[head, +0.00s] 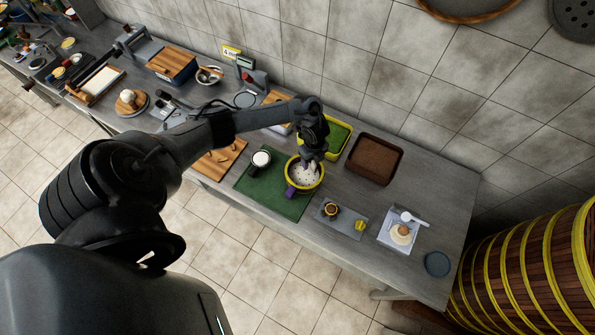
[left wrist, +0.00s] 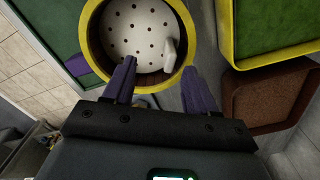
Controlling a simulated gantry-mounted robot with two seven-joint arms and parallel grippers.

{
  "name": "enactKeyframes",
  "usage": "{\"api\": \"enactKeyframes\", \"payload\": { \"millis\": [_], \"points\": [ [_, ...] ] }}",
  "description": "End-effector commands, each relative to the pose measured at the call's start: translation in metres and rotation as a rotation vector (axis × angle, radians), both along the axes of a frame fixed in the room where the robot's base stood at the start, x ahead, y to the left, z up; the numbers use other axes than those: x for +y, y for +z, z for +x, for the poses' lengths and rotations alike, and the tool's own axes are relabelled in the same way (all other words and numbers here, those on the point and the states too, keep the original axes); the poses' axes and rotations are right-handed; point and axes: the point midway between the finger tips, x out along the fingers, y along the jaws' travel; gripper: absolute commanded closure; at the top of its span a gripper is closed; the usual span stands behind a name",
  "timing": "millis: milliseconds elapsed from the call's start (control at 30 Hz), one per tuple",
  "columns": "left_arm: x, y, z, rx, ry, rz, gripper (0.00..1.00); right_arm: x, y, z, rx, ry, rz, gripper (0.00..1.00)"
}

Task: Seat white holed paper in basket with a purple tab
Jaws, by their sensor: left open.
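The round basket (head: 289,177) has a yellow rim and stands on a green mat (head: 268,198). Its purple tab (head: 290,190) points toward the front left; the tab also shows in the left wrist view (left wrist: 84,64). The white holed paper (head: 302,177) lies inside the rim. In the left wrist view the paper (left wrist: 132,38) is a round sheet with several dark holes and a small raised white grip (left wrist: 169,54). I cannot tell whether it lies fully flat. My left gripper (head: 310,166) is over the basket's far side, open, its fingers apart from the paper's grip. My right gripper is out of view.
A yellow-rimmed green tray (head: 337,137) and a brown tray (head: 374,158) stand behind the basket. A dark cup with white contents (head: 261,159) is to its left. A small grey board (head: 340,219) and a white tray (head: 397,236) are to its right.

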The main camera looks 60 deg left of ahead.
Motion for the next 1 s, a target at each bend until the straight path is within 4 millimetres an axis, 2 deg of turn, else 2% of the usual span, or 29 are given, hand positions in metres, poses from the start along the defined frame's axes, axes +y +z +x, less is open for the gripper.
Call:
{"api": "enactKeyframes", "payload": {
  "millis": [600,1000],
  "points": [
    [0.000,0.020,0.000,0.000,0.000,0.000,0.43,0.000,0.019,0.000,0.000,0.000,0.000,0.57],
    [0.000,0.021,0.000,0.000,0.000,0.000,0.43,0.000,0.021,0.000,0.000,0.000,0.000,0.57]
  ]
}}
